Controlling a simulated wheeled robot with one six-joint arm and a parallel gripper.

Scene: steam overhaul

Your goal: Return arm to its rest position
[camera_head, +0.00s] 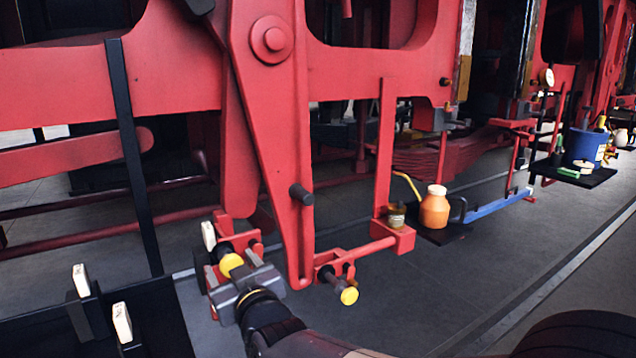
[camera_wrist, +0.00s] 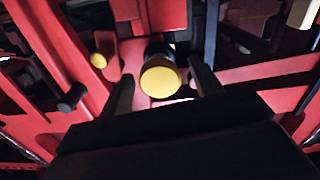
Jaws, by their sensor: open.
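My gripper (camera_head: 232,262) is at the lower middle of the head view, close to the red frame's lower end. In the wrist view my gripper (camera_wrist: 162,92) shows two dark fingers spread apart. A yellow-capped dark cylinder (camera_wrist: 161,80) lies between or just beyond the fingers, and I cannot tell whether they touch it. The yellow cap also shows in the head view (camera_head: 231,263), right at the gripper. My arm (camera_head: 275,325) reaches up from the bottom edge of the head view.
A large red frame (camera_head: 160,65) fills the left and centre. A second yellow-capped pin (camera_head: 348,295) sticks out to the right of my gripper. An orange bottle (camera_head: 434,208) stands on a small dark shelf. A blue bucket (camera_head: 583,148) is farther right.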

